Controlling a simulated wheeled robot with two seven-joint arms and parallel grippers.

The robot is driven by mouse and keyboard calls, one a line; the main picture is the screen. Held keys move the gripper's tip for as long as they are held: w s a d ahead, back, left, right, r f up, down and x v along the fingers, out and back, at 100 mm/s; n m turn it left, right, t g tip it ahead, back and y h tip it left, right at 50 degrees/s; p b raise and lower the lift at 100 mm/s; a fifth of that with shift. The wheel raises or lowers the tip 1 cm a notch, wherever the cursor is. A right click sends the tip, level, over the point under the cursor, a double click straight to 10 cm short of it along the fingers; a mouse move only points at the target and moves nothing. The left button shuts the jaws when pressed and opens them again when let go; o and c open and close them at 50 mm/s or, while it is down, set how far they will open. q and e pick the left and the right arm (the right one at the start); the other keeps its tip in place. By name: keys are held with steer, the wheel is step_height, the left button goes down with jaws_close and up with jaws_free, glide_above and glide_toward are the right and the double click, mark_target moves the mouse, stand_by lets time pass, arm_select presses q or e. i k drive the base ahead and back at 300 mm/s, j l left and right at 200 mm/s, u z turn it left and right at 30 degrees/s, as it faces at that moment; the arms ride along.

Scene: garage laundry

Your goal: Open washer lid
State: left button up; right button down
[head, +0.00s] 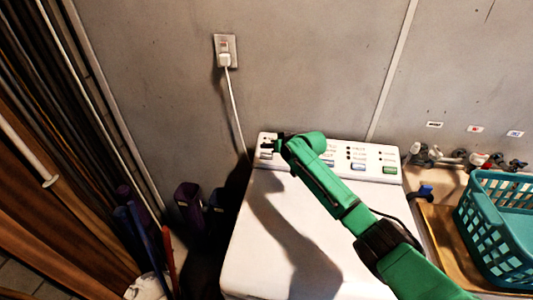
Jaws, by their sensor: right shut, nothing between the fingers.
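The white washer stands in the lower middle of the head view. Its flat top lid (262,235) lies closed, with my right arm's shadow across it. The control panel (375,162) with buttons runs along the back edge. My green right arm reaches in from the lower right, over the lid. My right gripper (268,147) is at the left end of the control panel; its fingers are small and dark here, shut with nothing between them. I cannot tell whether it touches the panel. My left gripper is not in view.
A teal basket (484,229) stands on a brown tray or shelf (440,235) right of the washer, below wall taps (455,158). A plugged-in cord (234,105) hangs from a wall outlet (226,47) behind it. Purple bottles (190,203) and long-handled tools (135,235) stand left.

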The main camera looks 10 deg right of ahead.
mark_target(284, 244)
steer(key=k+j, duration=0.15)
steer(key=k, duration=0.35)
steer(key=k+j, duration=0.15)
steer(key=k, duration=0.35)
steer(key=k+j, duration=0.15)
steer(key=k, duration=0.3)
